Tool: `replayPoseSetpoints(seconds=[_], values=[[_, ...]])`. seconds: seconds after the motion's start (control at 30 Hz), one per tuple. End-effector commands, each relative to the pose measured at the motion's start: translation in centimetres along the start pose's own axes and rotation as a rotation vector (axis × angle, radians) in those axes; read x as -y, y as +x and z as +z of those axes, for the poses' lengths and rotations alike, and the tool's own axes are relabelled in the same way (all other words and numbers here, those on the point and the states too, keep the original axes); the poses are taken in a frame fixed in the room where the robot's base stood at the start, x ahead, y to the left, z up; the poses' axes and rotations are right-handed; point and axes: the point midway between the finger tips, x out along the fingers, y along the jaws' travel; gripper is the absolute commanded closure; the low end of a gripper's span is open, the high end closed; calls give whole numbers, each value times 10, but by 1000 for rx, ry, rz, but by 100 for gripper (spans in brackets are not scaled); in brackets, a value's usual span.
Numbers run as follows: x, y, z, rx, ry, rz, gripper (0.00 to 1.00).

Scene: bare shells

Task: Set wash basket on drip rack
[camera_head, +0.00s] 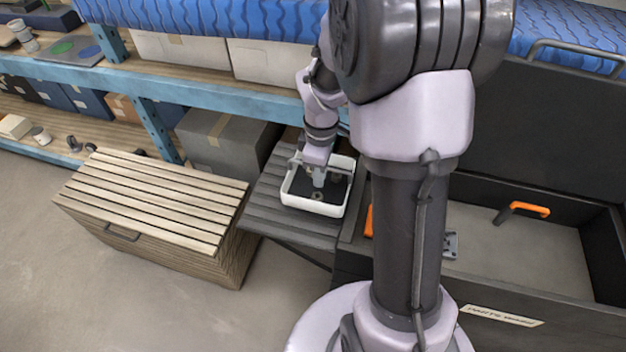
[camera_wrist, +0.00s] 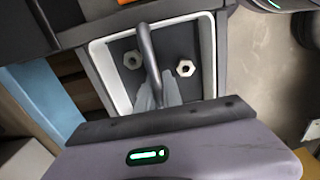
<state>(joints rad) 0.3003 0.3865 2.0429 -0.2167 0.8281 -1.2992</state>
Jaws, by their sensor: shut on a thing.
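The wash basket is a white, rounded rectangular tub (camera_head: 312,206) with a dark floor and a raised bar handle across it. It is over the dark slatted surface (camera_head: 290,232), which looks like the drip rack; I cannot tell whether it touches the slats. My gripper (camera_head: 319,180) reaches down into the basket from above and is shut on the handle. In the wrist view, the white rim (camera_wrist: 205,65) surrounds the dark handle (camera_wrist: 150,50) and my gripper's fingers (camera_wrist: 154,92). Two hex nuts (camera_wrist: 185,68) lie inside. My wrist hides the near part of the basket.
A pale wooden slatted chest (camera_head: 155,195) stands left of the dark slats. An open black bin (camera_head: 530,250) with an orange-handled tool (camera_head: 523,209) is at right. Blue shelving (camera_head: 200,95) with boxes runs behind. Floor at lower left is clear.

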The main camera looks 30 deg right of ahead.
Motion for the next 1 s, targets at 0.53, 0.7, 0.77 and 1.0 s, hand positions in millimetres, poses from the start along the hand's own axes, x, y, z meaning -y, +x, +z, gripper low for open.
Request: replayPoseSetpoints(seconds=[0.53,0.7,0.77,1.0], values=[[-12,37,-19,-1,1,1,100],[-12,40,-19,-1,1,1,100],[-12,40,-19,0,1,0,82],[-12,40,-19,0,1,0,68]])
